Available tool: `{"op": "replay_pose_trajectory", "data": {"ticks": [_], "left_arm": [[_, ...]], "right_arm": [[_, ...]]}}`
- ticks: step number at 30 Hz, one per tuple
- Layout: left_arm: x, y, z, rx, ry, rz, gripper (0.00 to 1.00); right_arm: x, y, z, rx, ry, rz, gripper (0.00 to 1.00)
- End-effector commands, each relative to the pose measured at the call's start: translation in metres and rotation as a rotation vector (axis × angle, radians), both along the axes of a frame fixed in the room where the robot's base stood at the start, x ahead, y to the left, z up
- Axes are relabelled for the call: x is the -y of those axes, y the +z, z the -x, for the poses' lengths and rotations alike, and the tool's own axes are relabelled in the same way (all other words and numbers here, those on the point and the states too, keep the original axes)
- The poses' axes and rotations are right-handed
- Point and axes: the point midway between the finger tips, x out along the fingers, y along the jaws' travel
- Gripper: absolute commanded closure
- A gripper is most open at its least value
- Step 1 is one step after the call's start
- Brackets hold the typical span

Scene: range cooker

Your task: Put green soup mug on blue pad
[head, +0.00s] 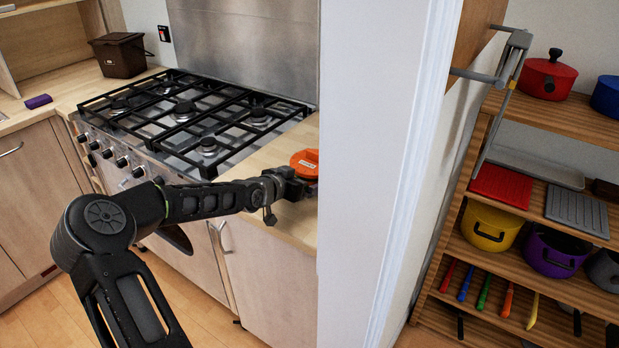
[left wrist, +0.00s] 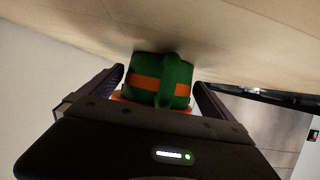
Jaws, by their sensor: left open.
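The green soup mug (left wrist: 178,75) has an orange band and shows between the two fingers of my left gripper in the left wrist view, with its handle towards the camera. In the head view its orange top (head: 305,163) shows on the wooden counter right of the cooker; its body is mostly hidden by my gripper and the white wall edge. My left gripper (head: 297,184) is open around the mug, with gaps at both sides. I see no clear blue pad; a small purple-blue block (head: 38,101) lies on the far left counter. My right gripper is out of view.
The cooker (head: 190,115) with black grates stands left of the mug. A white wall edge (head: 370,150) stands close to the right of my left gripper. A brown bin (head: 122,55) is at the back left. Shelves with pots, such as a yellow pot (head: 490,225), are at right.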

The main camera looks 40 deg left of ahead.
Motion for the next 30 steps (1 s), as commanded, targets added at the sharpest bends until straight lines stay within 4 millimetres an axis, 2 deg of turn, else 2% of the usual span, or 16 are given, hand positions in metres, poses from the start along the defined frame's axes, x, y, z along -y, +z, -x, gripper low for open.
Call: {"op": "replay_pose_trajectory", "data": {"ticks": [14, 30], "left_arm": [[0.0, 0.0, 0.0004, 0.0, 0.0, 0.0, 0.0], [0.0001, 0.0, 0.0004, 0.0, 0.0, 0.0, 0.43]], "right_arm": [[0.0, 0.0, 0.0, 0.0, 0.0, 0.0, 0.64], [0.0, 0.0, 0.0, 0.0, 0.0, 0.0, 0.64]]}}
